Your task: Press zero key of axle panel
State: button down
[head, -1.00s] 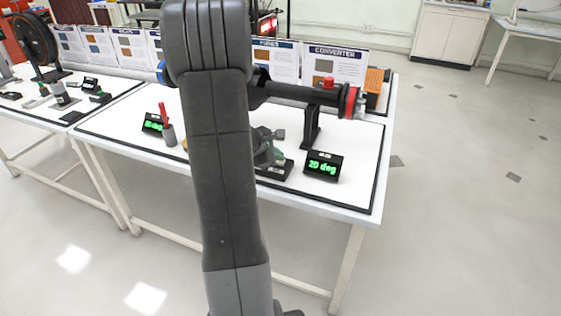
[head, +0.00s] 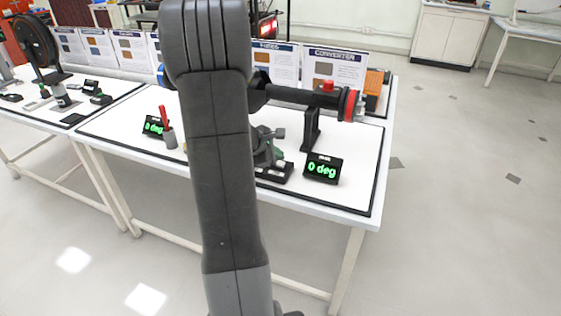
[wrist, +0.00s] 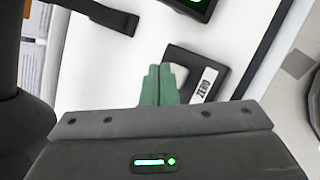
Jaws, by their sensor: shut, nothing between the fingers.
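The axle panel is a small black block (wrist: 222,72) with a white ZERO label (wrist: 206,84) in the wrist view. A pale key (wrist: 180,73) shows in part beside the label. My gripper's green fingers (wrist: 160,70) are shut, with their tips at the key and covering part of it; I cannot tell whether they touch. In the head view the panel (head: 275,171) lies on the table below my gripper (head: 275,156), largely behind my arm. The display (head: 322,168) right of it reads 0 deg in green.
A black stand (head: 311,130) holds a dark axle (head: 290,94) with a red ring behind the display. A second display (head: 153,126) and a red-handled tool in a grey cup (head: 169,136) stand left. The table's (head: 345,195) front right is clear.

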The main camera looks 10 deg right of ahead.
aim_at(278, 164)
jog(key=shift+r, duration=0.1)
notch_tip(278, 164, up, 5)
jog(key=p, duration=0.3)
jog(key=shift+p, duration=0.4)
dwell(0.7)
